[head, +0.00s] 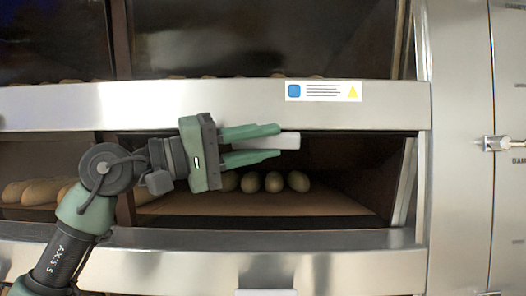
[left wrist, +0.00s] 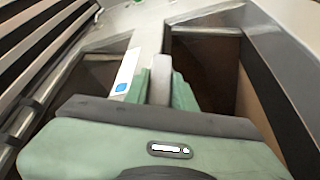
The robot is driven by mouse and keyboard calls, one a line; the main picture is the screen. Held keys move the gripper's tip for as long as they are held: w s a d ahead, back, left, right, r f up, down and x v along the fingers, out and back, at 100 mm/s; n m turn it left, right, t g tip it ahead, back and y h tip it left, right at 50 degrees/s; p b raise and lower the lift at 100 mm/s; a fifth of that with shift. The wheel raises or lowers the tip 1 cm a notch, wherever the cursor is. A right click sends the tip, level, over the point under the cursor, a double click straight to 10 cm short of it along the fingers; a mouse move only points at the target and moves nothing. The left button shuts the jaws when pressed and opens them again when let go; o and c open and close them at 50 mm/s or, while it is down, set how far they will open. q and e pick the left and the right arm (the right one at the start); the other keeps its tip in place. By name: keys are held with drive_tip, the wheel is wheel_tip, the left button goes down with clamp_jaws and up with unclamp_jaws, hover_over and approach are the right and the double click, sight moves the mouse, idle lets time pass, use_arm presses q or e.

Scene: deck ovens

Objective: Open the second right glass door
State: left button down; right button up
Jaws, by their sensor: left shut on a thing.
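My left gripper (head: 272,143) is in front of the right opening of the second deck (head: 330,190). Its green fingers are shut on a pale handle (head: 288,141), one finger above and one below. In the left wrist view the pale handle (left wrist: 158,82) shows between the fingers, just beyond the gripper body. The second right glass door itself is hard to make out. Round loaves (head: 273,182) show clearly inside the opening, under a dark upper area. I cannot tell how far the door is open. My right gripper is in neither view.
A steel strip with a white label (head: 323,91) runs above the opening, below the dark upper glass door (head: 260,35). Long loaves (head: 38,190) show at the left. Another pale handle (head: 266,292) is at the bottom edge. A steel panel with a latch (head: 497,143) stands at the right.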

use_arm(q)
drive_tip(key=shift+w+f+m+h+b, duration=0.15)
drive_tip(key=shift+f+m+h+b, duration=0.35)
drive_tip(key=shift+m, duration=0.4)
drive_tip(key=shift+f, duration=0.1)
